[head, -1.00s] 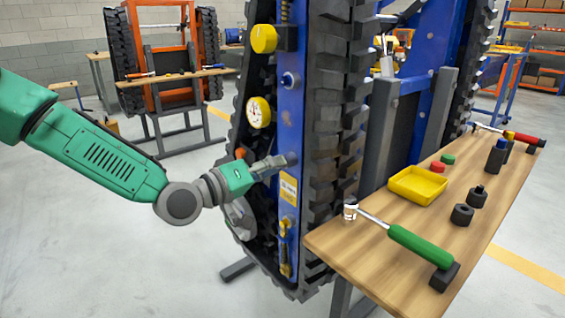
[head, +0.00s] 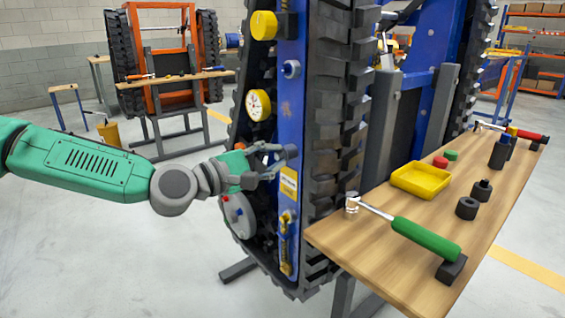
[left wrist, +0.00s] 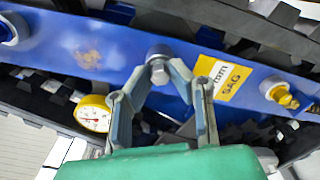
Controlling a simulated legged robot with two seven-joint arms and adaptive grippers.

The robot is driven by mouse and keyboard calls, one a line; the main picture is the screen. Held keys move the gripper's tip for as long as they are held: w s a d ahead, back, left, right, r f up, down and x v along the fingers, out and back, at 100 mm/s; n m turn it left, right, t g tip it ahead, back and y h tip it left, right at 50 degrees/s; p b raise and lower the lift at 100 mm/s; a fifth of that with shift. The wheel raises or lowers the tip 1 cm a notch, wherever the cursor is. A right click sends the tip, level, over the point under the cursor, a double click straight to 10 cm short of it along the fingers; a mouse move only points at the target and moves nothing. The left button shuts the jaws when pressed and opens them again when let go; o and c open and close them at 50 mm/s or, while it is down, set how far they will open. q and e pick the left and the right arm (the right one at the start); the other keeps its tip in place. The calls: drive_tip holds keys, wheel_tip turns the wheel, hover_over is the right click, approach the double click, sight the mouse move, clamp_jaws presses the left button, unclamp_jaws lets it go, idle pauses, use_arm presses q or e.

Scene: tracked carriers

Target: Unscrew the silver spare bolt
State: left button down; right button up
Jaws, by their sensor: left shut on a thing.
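The silver spare bolt (left wrist: 158,71) shows in the left wrist view as a grey head at a round dark boss on the blue beam (left wrist: 110,50). My left gripper (left wrist: 160,80) has a fingertip on each side of the bolt and is shut on it. In the head view the left gripper (head: 280,160) reaches the face of the upright blue beam (head: 291,115), its fingers partly hiding the bolt. I cannot tell how far the bolt is out of its hole. My right gripper is not in view.
A dial gauge (head: 257,105) and a yellow knob (head: 263,25) sit above the gripper beside the black track (head: 335,120). A yellow label (head: 288,187) is just below it. The wooden bench (head: 350,245) at right holds a green-handled wrench (head: 425,240) and a yellow tray (head: 420,182).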

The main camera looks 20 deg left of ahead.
use_arm(q)
drive_tip(key=n+b, duration=0.2)
drive_tip(key=n, duration=0.4)
drive_tip(key=shift+w+a+b, duration=0.1)
drive_tip(key=shift+a+b, duration=0.05)
drive_tip(key=shift+b, duration=0.25)
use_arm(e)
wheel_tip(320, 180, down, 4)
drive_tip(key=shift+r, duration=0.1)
use_arm(q)
drive_tip(key=c, duration=1.6)
unclamp_jaws()
drive_tip(key=shift+c, duration=0.2)
